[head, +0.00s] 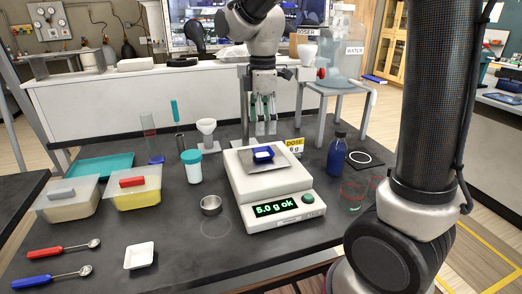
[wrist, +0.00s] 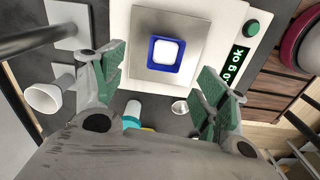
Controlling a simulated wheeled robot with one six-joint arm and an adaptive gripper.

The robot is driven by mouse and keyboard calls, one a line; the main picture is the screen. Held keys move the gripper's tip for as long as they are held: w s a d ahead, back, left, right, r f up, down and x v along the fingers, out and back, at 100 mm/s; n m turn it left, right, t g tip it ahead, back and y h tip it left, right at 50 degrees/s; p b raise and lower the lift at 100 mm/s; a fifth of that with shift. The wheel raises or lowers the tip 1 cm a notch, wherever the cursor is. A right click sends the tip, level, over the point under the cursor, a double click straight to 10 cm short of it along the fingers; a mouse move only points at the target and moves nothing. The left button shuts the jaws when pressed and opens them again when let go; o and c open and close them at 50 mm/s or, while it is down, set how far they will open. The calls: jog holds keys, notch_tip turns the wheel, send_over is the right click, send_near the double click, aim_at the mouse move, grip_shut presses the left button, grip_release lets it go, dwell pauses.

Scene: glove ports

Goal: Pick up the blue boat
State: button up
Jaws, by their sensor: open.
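The blue boat (head: 263,154) is a small square blue weighing dish with a white inside. It sits on the metal pan of the white scale (head: 283,213), whose green display reads "5.0 g ok". In the wrist view the blue boat (wrist: 166,54) lies on the pan, between and beyond my fingers. My gripper (head: 264,130) is above and behind the scale in the head view, pointing down. In the wrist view my gripper (wrist: 160,85) has its green-padded fingers spread wide, with nothing between them.
A white funnel (head: 206,128) on a stand is behind. A metal cup (head: 211,205), a white boat (head: 139,255) and two lidded tubs lie left.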

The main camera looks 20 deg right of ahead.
aim_at(263, 155)
jog(key=shift+n, duration=0.7)
jog(key=f, duration=0.8)
jog(key=shift+s, duration=0.4)
jog(key=shift+r, duration=0.1)
jog(key=c, duration=0.8)
